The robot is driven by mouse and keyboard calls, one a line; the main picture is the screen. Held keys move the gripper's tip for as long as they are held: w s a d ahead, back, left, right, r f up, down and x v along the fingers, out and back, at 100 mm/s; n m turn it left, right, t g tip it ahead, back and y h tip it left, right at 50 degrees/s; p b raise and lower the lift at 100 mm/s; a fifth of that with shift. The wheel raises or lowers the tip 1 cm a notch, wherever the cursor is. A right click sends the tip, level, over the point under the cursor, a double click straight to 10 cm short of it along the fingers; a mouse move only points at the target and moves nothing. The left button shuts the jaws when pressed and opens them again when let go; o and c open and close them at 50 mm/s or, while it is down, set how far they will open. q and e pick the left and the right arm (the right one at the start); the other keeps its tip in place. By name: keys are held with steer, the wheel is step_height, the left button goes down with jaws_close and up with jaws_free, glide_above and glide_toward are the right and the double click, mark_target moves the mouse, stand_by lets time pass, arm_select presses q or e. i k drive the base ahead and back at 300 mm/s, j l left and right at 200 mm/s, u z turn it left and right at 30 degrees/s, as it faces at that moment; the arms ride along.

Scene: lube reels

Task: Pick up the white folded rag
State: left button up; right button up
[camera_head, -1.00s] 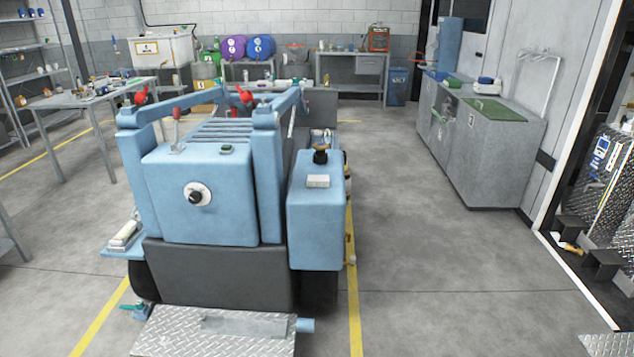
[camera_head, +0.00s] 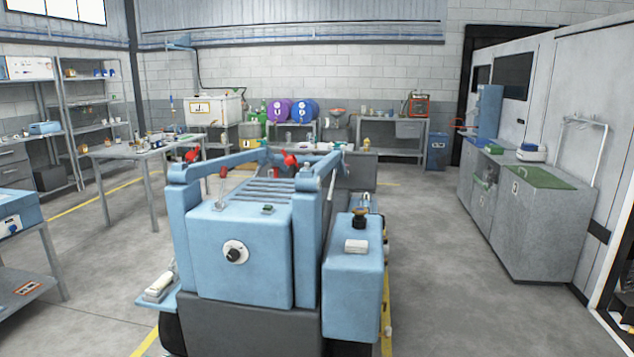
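A small white, flat, block-like item (camera_head: 356,246) lies on top of the blue side box (camera_head: 352,290) of the blue machine (camera_head: 240,255), near a black and brass cap (camera_head: 359,217). It looks like a folded rag, but it is too small to be sure. Another white, longer item (camera_head: 160,283) lies on the low blue step at the machine's left side; I cannot tell whether it is cloth. Neither of my grippers is in view.
The machine fills the centre foreground. Grey cabinets (camera_head: 545,231) with a green mat (camera_head: 544,177) stand at right, with clear floor (camera_head: 445,270) between. A work table (camera_head: 146,150) and shelves (camera_head: 92,115) are at left. A bench (camera_head: 397,152) stands at the back.

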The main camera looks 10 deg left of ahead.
mark_target(358, 247)
steer(key=i+l, duration=0.5)
steer(key=i, duration=0.15)
steer(key=i+l+u, duration=0.1)
steer(key=i+l, duration=0.45)
steer(key=i, duration=0.15)
